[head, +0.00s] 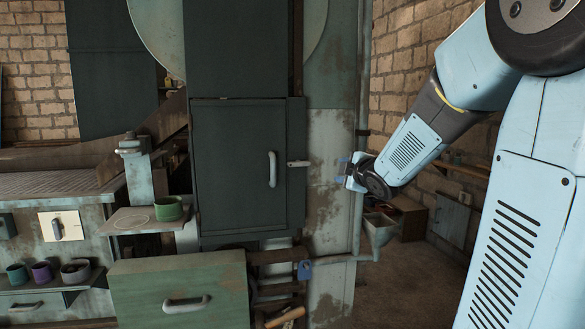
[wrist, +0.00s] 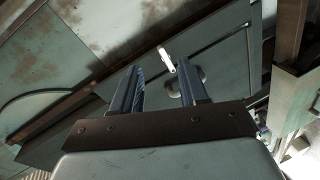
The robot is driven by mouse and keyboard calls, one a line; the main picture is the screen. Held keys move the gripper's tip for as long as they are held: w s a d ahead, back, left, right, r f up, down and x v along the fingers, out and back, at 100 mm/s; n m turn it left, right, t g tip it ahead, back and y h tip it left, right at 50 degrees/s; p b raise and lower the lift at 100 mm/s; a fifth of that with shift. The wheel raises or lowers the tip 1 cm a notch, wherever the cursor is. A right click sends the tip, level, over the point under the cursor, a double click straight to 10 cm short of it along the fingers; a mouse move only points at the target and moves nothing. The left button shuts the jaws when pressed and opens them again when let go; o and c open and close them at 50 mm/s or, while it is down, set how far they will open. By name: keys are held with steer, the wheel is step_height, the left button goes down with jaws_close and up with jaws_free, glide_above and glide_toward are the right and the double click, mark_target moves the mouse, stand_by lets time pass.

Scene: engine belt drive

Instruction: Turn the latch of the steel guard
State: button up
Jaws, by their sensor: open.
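The steel guard (head: 233,190) is a dark, shut door with a pale vertical handle (head: 272,169). Its latch (head: 298,164) is a small light lever at the door's right edge, lying about level. My gripper (head: 342,171) is open and empty, a short way right of the latch and pointing at it. In the wrist view the latch (wrist: 167,59) shows as a white bar beyond the fingertips (wrist: 158,66), between them and nearer the right finger. The latch is not touched. The right finger partly hides the handle.
A vertical pipe (head: 359,215) runs close by my gripper, with a funnel (head: 379,228) below. A green drawer box (head: 180,290) stands below the guard, beside a blue padlock (head: 304,270). A green cup (head: 168,208) sits on a ledge at left.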

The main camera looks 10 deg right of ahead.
mark_target(299, 165)
steer(key=w+a+n+y, duration=0.2)
steer(key=w, duration=0.3)
steer(key=w+a+f+n+y, duration=0.1)
steer(key=w+a+n+y, duration=0.1)
steer(key=w, duration=0.4)
steer(key=w+a+f+n+y, duration=0.1)
steer(key=w+a+n, duration=0.2)
steer(key=w, duration=0.2)
steer(key=shift+w+a+t+y, duration=0.2)
steer(key=shift+w+t+y, duration=0.1)
steer(key=shift+t+y, duration=0.1)
steer(key=shift+c, duration=0.4)
jaws_close()
steer(key=shift+a, duration=0.25)
steer(key=shift+d+f, duration=0.15)
steer(key=shift+d, duration=0.05)
